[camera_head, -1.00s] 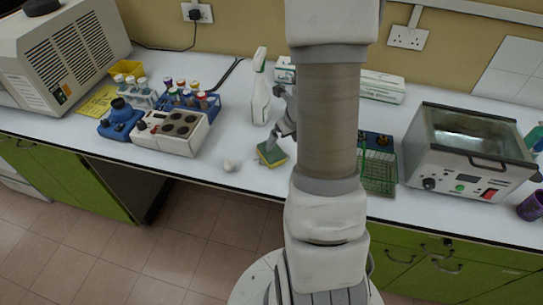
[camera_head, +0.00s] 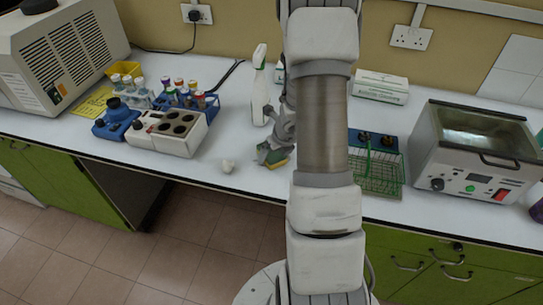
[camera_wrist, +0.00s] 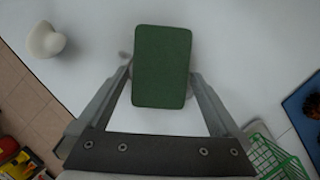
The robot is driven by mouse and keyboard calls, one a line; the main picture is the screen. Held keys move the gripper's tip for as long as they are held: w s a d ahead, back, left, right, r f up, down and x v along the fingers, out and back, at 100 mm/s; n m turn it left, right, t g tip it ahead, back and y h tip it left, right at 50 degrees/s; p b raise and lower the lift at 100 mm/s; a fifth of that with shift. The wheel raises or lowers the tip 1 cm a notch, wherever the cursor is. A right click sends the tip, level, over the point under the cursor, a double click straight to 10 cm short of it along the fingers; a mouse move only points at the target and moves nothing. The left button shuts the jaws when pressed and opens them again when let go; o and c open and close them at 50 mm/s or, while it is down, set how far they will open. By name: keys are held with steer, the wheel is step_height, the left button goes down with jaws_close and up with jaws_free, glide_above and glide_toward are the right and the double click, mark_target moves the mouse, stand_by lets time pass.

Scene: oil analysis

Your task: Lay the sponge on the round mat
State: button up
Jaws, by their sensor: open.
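The sponge, green on top with a yellow side (camera_head: 280,164), lies on the white bench near its front edge. The wrist view shows the sponge's green face (camera_wrist: 162,45). My gripper (camera_head: 266,150) is low over the sponge and partly hides it in the head view. In the wrist view my gripper (camera_wrist: 161,75) is open, with one finger on each side of the sponge. I cannot tell whether the fingers touch it. I cannot make out a round mat in either view.
A small white rounded object (camera_head: 228,166) stands left of the sponge. A spray bottle (camera_head: 260,88) stands behind it. A green wire rack (camera_head: 378,180) and a metal bath (camera_head: 470,160) are to the right. A block with round wells (camera_head: 168,132) is to the left.

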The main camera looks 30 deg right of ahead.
steer(key=c, duration=1.3)
steer(key=shift+r, duration=0.15)
